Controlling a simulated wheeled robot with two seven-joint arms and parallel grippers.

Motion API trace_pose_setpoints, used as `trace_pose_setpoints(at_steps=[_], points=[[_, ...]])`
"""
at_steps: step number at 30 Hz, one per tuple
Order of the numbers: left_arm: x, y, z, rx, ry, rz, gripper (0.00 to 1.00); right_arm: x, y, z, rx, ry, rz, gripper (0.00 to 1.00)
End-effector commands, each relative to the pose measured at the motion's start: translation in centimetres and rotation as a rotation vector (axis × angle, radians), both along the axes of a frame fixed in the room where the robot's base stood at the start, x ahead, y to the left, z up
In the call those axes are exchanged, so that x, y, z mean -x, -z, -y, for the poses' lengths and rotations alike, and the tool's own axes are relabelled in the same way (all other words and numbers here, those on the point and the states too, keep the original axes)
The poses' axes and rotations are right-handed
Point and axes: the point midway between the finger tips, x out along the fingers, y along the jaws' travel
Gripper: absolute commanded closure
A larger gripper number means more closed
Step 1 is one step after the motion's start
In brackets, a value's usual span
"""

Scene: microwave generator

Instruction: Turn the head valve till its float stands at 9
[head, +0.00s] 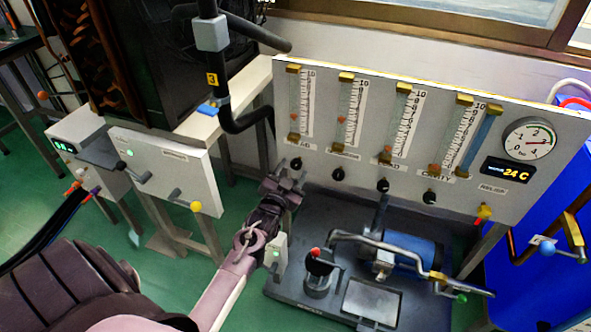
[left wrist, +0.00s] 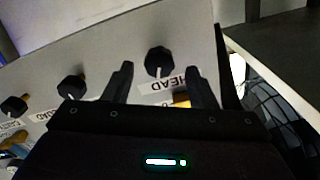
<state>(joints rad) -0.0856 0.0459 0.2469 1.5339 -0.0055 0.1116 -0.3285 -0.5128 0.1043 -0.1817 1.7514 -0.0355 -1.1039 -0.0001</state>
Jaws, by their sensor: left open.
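The head valve is a black knob (head: 296,163) at the left end of the lower panel row. My left gripper (head: 284,184) is open just below and in front of the knob, with no clear contact. My right gripper is not in view.
Three more flow tubes and several knobs (head: 383,186) run to the right on the grey panel (head: 350,165). A pressure gauge (head: 529,139) and a temperature display (head: 508,170) sit at its right end. A pump with a bent pipe (head: 400,250) stands on the dark base below.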

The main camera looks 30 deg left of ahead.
Motion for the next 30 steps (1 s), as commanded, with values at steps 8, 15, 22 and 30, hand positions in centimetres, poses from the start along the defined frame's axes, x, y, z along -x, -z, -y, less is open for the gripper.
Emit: trace_pose_setpoints(at_steps=[8, 15, 22, 30], points=[[-2.2, 0.1, -0.5, 0.000, 0.001, -0.001, 0.48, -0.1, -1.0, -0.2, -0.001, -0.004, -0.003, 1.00], [-2.2, 0.1, -0.5, 0.001, 0.001, -0.003, 0.48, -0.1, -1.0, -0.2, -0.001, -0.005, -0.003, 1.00], [-2.2, 0.1, -0.5, 0.001, 0.001, -0.003, 0.78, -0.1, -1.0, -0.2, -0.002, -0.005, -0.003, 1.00], [-2.2, 0.1, -0.5, 0.006, 0.001, -0.001, 0.93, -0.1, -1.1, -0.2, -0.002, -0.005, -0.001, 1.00]])
